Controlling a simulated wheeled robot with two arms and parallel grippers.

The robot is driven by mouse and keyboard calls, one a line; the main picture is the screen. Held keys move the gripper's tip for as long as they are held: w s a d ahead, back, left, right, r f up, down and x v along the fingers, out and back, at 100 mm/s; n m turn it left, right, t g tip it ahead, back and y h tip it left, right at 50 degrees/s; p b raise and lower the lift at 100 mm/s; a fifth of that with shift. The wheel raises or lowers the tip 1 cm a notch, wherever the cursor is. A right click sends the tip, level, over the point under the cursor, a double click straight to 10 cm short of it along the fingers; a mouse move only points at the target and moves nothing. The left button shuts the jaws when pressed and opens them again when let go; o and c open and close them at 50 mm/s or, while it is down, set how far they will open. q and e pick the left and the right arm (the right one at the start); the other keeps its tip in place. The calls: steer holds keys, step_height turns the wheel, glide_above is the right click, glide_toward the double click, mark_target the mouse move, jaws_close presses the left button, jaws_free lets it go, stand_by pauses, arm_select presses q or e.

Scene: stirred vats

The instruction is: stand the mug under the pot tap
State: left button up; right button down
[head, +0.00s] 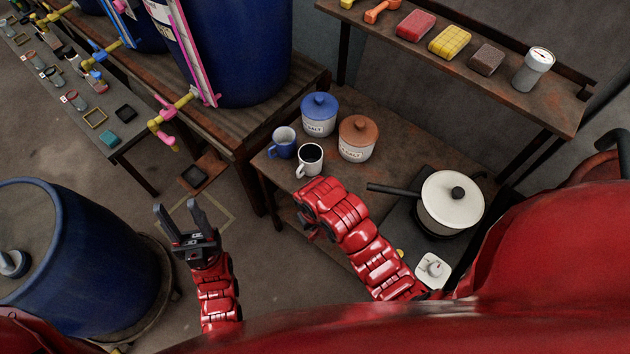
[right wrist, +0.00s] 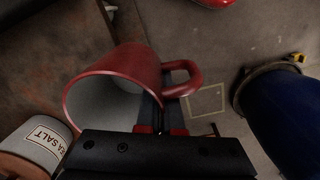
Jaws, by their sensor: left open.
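A red mug (right wrist: 112,85) with a pale inside fills the middle of the right wrist view, its handle to the right. My right gripper (right wrist: 162,118) is at the handle side and appears shut on the mug, off the floor. In the head view my right arm hides the mug. A tap (head: 172,116) with yellow body and pink parts sticks out from the large blue vat (head: 240,50). A small dark tray (head: 194,177) sits on a low wooden stand below it. My left gripper (head: 188,222) is open and empty, above the floor in front of that stand.
A blue mug (head: 284,142), a white mug (head: 310,160) with dark contents and two salt jars (head: 357,142) stand on the side table. A white lidded pan (head: 450,203) sits right. A blue barrel (head: 75,260) stands at left. Floor between is clear.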

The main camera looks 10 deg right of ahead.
steer(key=w+b, duration=0.1)
steer(key=w, duration=0.2)
steer(key=w+d+f+b, duration=0.1)
steer(key=w, duration=0.2)
steer(key=w+b, duration=0.2)
steer(key=w, duration=0.1)
steer(key=shift+w+d+f, duration=0.15)
steer(key=shift+w+d, duration=0.25)
steer(key=w, duration=0.3)
steer(key=shift+d+r+p, duration=0.2)
steer(key=shift+d+p, duration=0.05)
steer(key=shift+p, duration=0.15)
steer(key=shift+w+d+f, duration=0.15)
steer(key=shift+w+d, duration=0.1)
steer(key=shift+w, duration=0.3)
steer(key=shift+f+p, duration=1.05)
steer(key=shift+f, duration=0.3)
steer(key=shift+a+f, duration=0.1)
steer(key=shift+f, duration=0.5)
steer(key=c, duration=1.1)
jaws_free()
steer(key=shift+r, duration=0.25)
